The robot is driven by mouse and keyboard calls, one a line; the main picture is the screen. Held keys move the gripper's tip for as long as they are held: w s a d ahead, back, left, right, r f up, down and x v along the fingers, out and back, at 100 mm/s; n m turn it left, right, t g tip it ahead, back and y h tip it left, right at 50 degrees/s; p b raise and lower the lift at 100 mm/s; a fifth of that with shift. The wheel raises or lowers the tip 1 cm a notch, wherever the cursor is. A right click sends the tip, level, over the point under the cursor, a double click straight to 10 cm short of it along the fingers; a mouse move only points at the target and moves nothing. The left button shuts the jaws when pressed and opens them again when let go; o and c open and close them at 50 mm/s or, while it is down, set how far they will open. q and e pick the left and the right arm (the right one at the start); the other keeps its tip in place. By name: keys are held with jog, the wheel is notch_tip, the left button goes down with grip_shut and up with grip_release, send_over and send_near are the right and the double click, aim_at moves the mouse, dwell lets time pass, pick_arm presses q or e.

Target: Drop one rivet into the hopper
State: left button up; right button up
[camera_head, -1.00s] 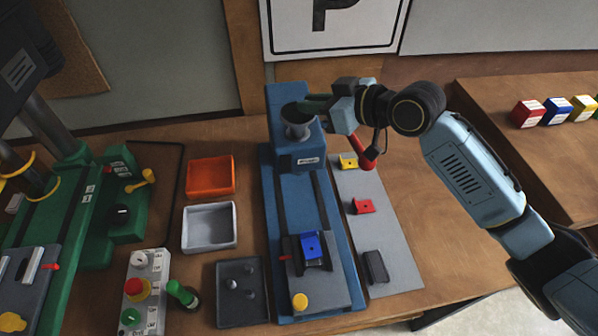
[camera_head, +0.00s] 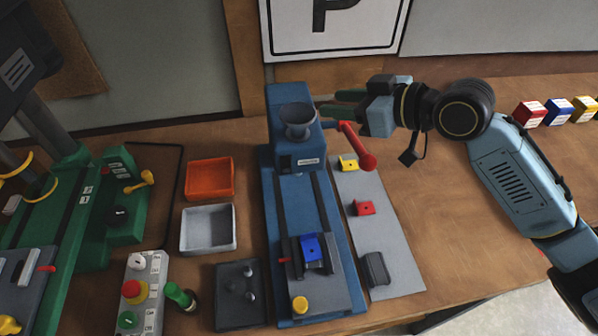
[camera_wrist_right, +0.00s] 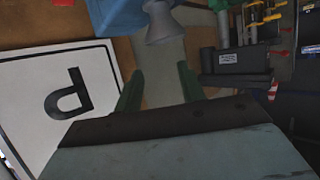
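The hopper (camera_head: 298,124) is a grey funnel on top of the blue machine (camera_head: 302,161); it also shows at the top of the right wrist view (camera_wrist_right: 162,22). I cannot make out a rivet inside its bowl. Small grey rivets (camera_head: 249,296) stand on the dark square tray (camera_head: 231,318) at the front. My right gripper (camera_head: 328,107) is just right of the hopper, apart from it, with green fingers pointing left. In the right wrist view its fingers (camera_wrist_right: 158,88) are spread with nothing between them. My left gripper is not in view.
A red lever (camera_head: 358,148) sticks out beside the hopper, just below my right gripper. An orange bin (camera_head: 210,178) and a grey bin (camera_head: 208,229) stand left of the blue machine. A green machine (camera_head: 105,222) is farther left. A grey strip (camera_head: 385,231) holds coloured blocks on the right.

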jog(key=b+v, duration=0.1)
jog(key=v, duration=0.6)
jog(key=shift+d, duration=0.1)
jog(key=shift+s, duration=0.1)
